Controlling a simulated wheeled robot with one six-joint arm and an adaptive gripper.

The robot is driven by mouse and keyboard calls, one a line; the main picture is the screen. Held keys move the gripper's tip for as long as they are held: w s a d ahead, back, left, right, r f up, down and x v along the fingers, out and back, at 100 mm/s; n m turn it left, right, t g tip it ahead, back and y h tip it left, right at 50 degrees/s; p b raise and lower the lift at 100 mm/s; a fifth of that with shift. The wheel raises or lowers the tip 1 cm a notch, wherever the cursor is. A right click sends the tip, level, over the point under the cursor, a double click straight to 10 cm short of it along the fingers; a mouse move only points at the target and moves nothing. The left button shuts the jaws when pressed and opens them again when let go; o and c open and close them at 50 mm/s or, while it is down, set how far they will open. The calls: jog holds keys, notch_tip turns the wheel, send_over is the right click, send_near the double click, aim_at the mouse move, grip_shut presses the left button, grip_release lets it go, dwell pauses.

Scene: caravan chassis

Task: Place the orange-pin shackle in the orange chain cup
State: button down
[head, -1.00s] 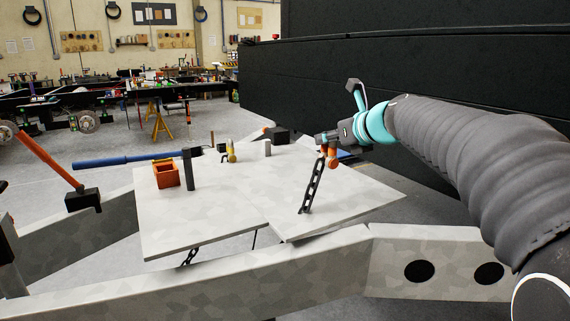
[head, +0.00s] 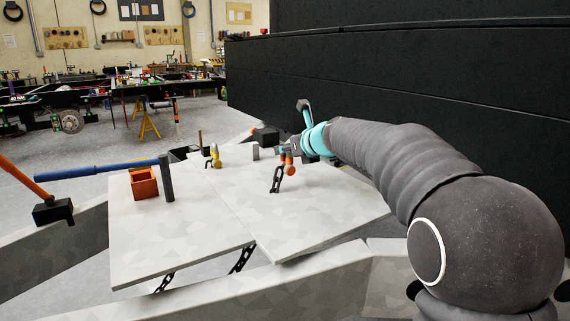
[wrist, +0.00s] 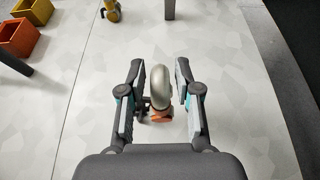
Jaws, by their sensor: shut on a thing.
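The orange-pin shackle (wrist: 158,88) is a grey metal bow with an orange pin below it. It sits between the fingers of my gripper (wrist: 160,75), which is shut on it. In the head view the shackle's orange end (head: 291,169) hangs below my gripper (head: 289,147) over the right part of the pale plate. A short dark chain (head: 276,180) hangs just beside it; whether they are joined is unclear. The orange chain cup (head: 145,184), a square open box, stands on the plate's left side. It also shows at the upper left of the wrist view (wrist: 17,39).
A yellow-pin shackle (head: 215,158) stands towards the back of the pale plate (head: 190,235). The plate's middle is clear.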

aim_at(291, 163)
jog(key=shift+w+a+f, duration=0.1)
jog(key=shift+w+a, duration=0.1)
jog(key=shift+f, duration=0.3)
jog(key=shift+f+b, duration=0.6)
jog(key=shift+f, duration=1.15)
jog(key=shift+f, duration=0.15)
jog(key=c, duration=0.8)
grip_release()
